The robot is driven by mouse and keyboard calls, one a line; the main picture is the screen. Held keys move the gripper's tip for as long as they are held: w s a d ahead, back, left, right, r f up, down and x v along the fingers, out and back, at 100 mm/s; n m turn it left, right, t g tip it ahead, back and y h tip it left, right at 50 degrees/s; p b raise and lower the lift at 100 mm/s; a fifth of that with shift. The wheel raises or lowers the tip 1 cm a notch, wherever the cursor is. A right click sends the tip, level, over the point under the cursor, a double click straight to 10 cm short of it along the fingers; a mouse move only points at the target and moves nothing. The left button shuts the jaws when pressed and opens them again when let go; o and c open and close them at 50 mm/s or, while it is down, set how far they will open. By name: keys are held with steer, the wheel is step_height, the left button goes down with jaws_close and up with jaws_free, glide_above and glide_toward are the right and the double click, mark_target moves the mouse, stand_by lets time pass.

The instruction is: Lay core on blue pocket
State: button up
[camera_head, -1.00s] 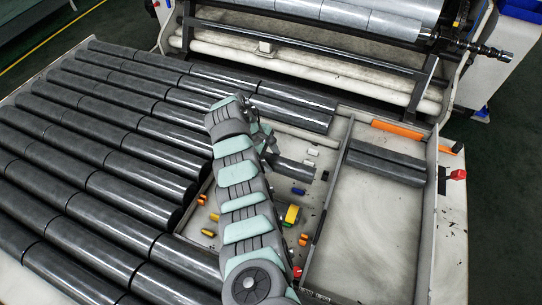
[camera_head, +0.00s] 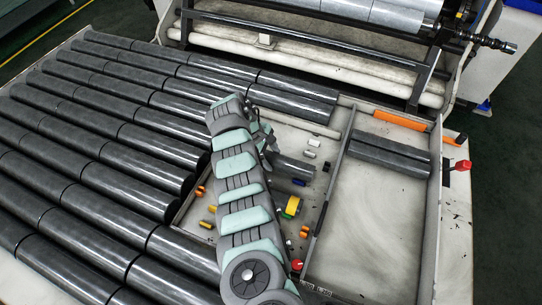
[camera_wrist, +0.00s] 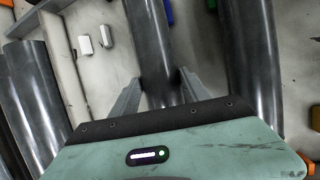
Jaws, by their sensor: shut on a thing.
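A dark grey core (camera_wrist: 150,45) lies between the two fingers of my gripper (camera_wrist: 158,92) in the wrist view, and the gripper is shut on it. In the head view, the core's end (camera_head: 294,167) sticks out to the right of my arm, which hides most of the gripper. A small blue piece (camera_head: 298,182) lies on the light tray floor just below that core end. In the wrist view, a blue patch (camera_wrist: 168,11) shows beside the core's far part. I cannot tell which blue mark is the blue pocket.
Rows of dark cores (camera_head: 150,150) fill the left. A yellow roll (camera_head: 292,206) and small coloured pieces lie on the tray floor. Rollers stand behind.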

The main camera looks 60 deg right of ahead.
steer(key=shift+f, duration=0.15)
steer(key=shift+f+b, duration=0.3)
steer(key=o, duration=1.7)
steer(key=b+v, duration=0.1)
steer(key=v, duration=0.8)
steer(key=shift+w+r+b, duration=0.15)
steer(key=shift+r+b, duration=0.15)
steer(key=shift+b, duration=0.05)
steer(key=shift+w+a+r, duration=0.1)
steer(key=shift+a+r, duration=0.05)
steer(key=shift+r, duration=0.4)
steer(key=shift+r, duration=0.1)
